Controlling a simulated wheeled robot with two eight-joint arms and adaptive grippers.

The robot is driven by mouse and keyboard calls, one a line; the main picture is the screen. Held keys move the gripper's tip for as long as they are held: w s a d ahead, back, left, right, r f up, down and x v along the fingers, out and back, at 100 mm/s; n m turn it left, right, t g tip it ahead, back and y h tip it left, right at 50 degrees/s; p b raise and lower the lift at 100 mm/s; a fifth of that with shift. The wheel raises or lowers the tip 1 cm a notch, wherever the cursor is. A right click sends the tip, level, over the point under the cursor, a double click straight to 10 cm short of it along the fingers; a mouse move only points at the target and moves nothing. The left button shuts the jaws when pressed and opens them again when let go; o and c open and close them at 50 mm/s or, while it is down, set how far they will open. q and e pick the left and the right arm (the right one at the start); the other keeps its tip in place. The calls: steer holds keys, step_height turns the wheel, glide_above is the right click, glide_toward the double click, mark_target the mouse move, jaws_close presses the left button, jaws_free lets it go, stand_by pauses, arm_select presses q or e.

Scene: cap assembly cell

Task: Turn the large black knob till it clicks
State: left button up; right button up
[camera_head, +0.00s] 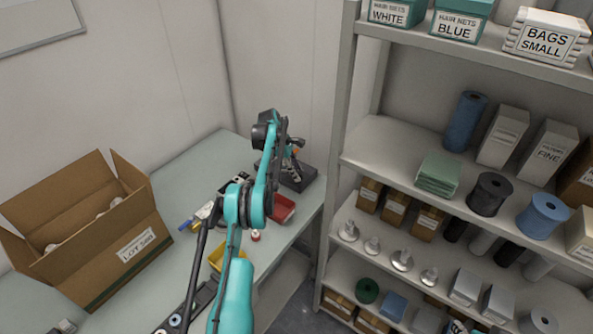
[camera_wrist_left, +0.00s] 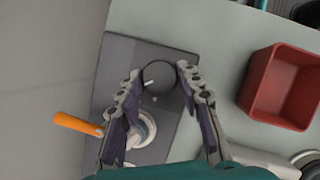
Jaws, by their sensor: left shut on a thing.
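The large black knob (camera_wrist_left: 158,77) is on a dark grey box (camera_wrist_left: 122,52) in the left wrist view. It is round and dark, with a small pale mark near its lower left. My left gripper (camera_wrist_left: 160,72) is shut on the knob, one fingertip at each side of its rim. In the head view my left gripper (camera_head: 294,155) is over the dark box (camera_head: 301,180) at the table's far right corner; the knob cannot be made out there. A lever with an orange handle (camera_wrist_left: 78,124) and a pale round base (camera_wrist_left: 143,130) is beside the left finger. My right gripper is not in view.
A red bin (camera_wrist_left: 284,86) stands right of the dark box; it also shows in the head view (camera_head: 284,209). A yellow bin (camera_head: 216,260) and an open cardboard box (camera_head: 95,245) are on the table. Loaded shelves (camera_head: 385,140) stand at the right.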

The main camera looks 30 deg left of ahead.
arm_select(q)
steer(key=shift+m, duration=0.3)
steer(key=o, duration=1.2)
steer(key=shift+a, duration=0.1)
steer(key=shift+c, duration=0.2)
